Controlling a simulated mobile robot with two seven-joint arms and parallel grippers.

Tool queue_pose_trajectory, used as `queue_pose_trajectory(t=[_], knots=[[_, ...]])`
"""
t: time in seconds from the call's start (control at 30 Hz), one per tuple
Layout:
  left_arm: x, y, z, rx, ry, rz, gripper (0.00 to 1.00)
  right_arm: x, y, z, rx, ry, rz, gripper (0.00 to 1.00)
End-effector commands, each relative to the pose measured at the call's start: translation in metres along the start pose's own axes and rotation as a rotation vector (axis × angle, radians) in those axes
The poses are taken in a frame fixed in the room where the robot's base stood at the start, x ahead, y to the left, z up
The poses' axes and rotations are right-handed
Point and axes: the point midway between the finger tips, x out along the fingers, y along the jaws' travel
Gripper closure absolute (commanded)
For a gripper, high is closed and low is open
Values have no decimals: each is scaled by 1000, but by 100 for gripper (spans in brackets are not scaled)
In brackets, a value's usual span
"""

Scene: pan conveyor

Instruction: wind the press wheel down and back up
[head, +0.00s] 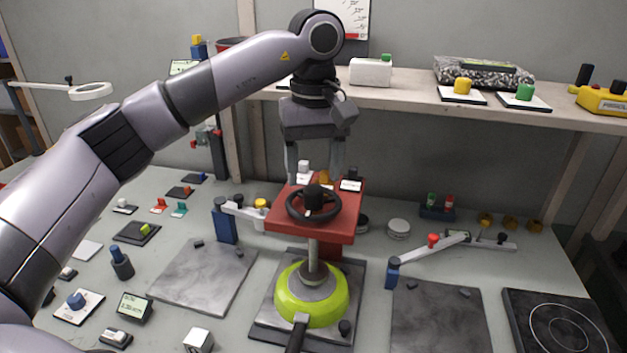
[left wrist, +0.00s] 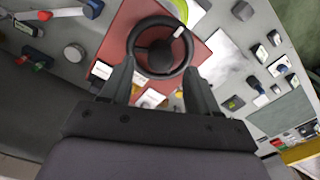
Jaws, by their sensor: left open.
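The black press wheel (head: 316,198) lies flat on top of the red press head (head: 345,222), with a small pale mark on its rim. A grey press shaft (head: 313,250) runs down from the head to a lime-green pan (head: 335,300) below. My left gripper (head: 314,176) points down just behind and above the wheel, open. In the left wrist view the wheel (left wrist: 133,48) shows between and beyond the parted fingers (left wrist: 158,72). The fingers overlap its near edge there, and I cannot tell whether they touch. My right gripper is not in view.
Grey plates (head: 205,277) lie on both sides of the press, with hinged arms (head: 440,245) behind them. A black hob (head: 555,320) is at the front right. A shelf (head: 410,98) with coloured buttons and a white box runs behind. Several small devices crowd the left bench.

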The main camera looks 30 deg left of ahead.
Motion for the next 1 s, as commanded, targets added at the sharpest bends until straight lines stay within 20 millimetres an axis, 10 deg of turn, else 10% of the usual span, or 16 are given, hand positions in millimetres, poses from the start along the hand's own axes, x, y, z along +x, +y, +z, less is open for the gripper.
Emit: queue_pose_trajectory(t=[0.3,1.0], knots=[[-40,0,0,0,2,2,39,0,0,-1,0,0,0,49],[-42,0,0,0,1,1,39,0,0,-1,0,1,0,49]])
